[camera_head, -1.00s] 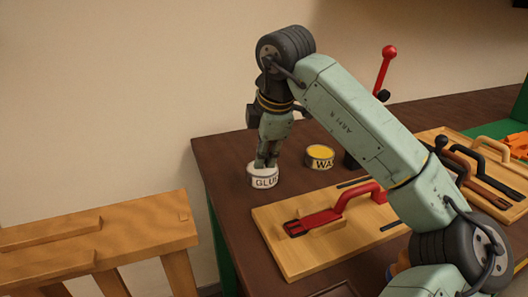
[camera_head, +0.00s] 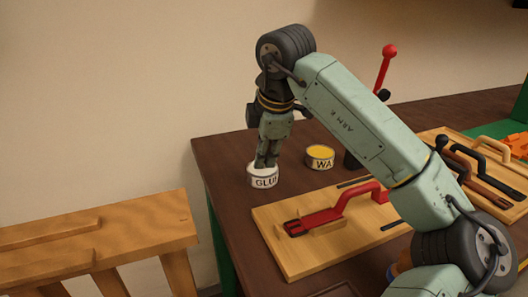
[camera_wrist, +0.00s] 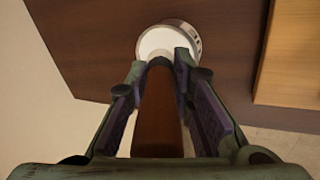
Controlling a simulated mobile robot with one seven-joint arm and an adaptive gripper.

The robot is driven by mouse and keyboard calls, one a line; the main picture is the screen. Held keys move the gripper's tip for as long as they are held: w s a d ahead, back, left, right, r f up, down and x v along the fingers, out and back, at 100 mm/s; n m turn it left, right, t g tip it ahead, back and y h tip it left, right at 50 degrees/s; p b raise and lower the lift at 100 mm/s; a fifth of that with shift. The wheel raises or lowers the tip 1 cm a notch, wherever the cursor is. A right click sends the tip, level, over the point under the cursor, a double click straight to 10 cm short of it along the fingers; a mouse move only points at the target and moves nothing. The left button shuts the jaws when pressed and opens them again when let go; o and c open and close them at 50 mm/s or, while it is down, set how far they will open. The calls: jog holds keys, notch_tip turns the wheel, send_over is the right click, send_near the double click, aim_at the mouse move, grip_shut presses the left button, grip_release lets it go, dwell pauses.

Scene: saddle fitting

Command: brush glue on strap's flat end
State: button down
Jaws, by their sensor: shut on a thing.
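My gripper (camera_head: 266,162) points down over the white glue pot (camera_head: 263,180) at the left of the bench. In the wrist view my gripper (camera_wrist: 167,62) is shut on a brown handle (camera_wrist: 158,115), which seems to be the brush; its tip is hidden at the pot. The white glue pot (camera_wrist: 172,40) is just beyond the fingertips. A red strap (camera_head: 332,211) lies on the wooden board, its slotted flat end at the left by a small wooden block and its raised curve at the right.
A yellow-topped wax tin (camera_head: 320,156) stands right of the glue pot. The wooden board (camera_head: 285,255) lies in front. A red-knobbed lever (camera_head: 388,52) rises behind my arm. Black and brown straps (camera_head: 480,170) lie on another board at right. A wooden rack (camera_head: 140,225) stands left of the bench.

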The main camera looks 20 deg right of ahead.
dwell(0.4)
jog(key=shift+r+p, duration=2.1)
jog(key=shift+r, duration=1.35)
jog(key=shift+r, duration=0.1)
